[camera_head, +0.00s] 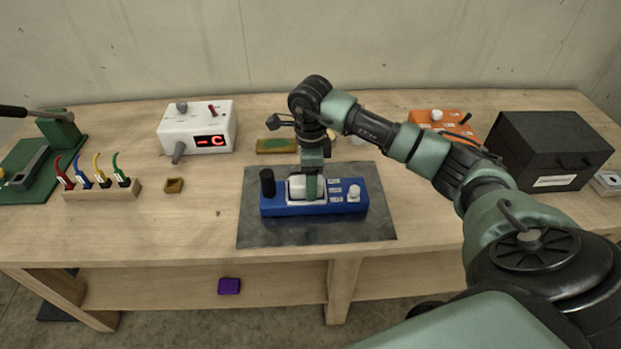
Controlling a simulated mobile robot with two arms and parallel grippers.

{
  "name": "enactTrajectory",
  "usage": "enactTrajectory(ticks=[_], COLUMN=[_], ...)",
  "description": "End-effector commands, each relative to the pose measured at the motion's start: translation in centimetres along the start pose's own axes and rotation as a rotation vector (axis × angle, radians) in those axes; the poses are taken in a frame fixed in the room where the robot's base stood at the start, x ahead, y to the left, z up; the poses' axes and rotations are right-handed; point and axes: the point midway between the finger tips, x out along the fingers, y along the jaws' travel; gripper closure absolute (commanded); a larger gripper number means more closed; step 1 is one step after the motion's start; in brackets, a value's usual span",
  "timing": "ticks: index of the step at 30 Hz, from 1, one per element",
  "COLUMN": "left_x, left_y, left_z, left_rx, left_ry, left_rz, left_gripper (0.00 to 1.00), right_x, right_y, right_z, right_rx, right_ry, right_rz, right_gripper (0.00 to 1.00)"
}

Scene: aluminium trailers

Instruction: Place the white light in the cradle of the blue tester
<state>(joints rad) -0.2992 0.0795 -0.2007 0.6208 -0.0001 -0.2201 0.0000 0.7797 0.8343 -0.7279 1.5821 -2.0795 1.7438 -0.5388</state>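The blue tester (285,208) lies on a dark grey mat (265,232) in the middle of the bench. It has a black knob at its left end, white labels and a white knob at its right. A white block, seemingly the white light (297,185), is at the tester's pale cradle (306,202). The finger hides part of the light and cradle, so I cannot tell whether the light is seated or gripped. My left gripper is out of view.
A white box with a red display (197,128) stands at the back left. A rack with coloured leads (100,189) and a small brown tray (174,185) are on the left. A black box (550,150) and an orange device (440,124) are on the right.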

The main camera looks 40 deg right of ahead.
Motion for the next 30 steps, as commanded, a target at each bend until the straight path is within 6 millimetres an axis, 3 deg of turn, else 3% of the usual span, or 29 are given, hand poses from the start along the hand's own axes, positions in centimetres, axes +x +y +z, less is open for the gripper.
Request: enactTrajectory(ticks=[2,7,8,21,30], left_x=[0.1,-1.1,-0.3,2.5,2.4], left_y=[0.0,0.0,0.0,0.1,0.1], left_z=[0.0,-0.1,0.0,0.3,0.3], left_rx=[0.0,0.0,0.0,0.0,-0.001], left_ry=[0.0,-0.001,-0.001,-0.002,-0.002], left_rz=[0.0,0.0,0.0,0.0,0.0], left_gripper=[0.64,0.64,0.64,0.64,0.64], right_x=[0.9,-0.4,-0.6,-10.3,-12.4], right_y=[0.6,0.6,0.5,0.1,0.2], right_z=[-0.1,0.0,0.0,0.0,0.0], right_rx=[-0.005,-0.006,-0.006,-0.002,-0.002], right_ry=[0.011,0.01,0.009,0.005,0.006], right_rz=[0.018,0.018,0.014,0.005,0.008], right_gripper=[0.29,0.29,0.29,0.29,0.29])
